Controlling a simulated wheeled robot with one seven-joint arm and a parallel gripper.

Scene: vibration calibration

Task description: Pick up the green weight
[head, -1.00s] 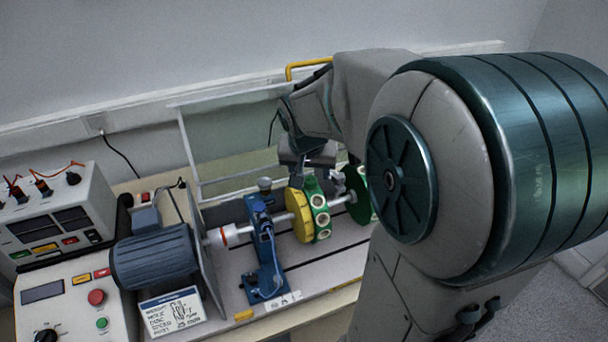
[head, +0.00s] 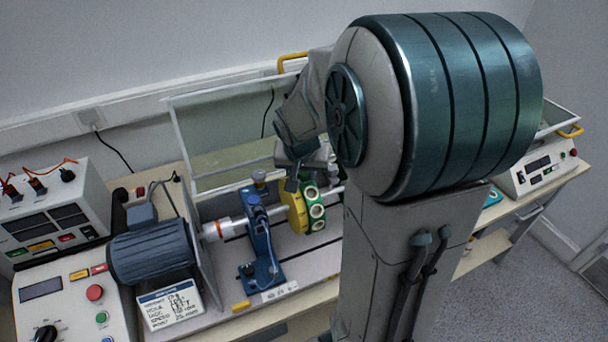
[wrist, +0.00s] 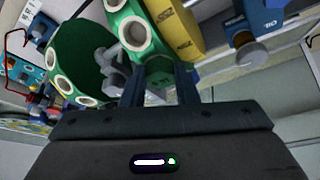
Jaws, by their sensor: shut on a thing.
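A green piece (wrist: 160,76), which looks like the green weight, sits between the two fingers of my gripper (wrist: 161,88) in the wrist view. The gripper is shut on it, right beside the rim of a green ring with white-rimmed holes (wrist: 133,30). I cannot tell whether the piece touches that ring. In the head view my gripper (head: 293,182) is just above and behind the yellow disc (head: 296,212) and the green ring (head: 314,211); the held piece cannot be made out there.
A blue bearing stand (head: 258,235) carries the shaft left of the discs. A grey motor (head: 152,256) and control boxes stand further left. A dark green disc with holes (wrist: 75,65) is close to the gripper. A clear guard (head: 215,170) rises behind.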

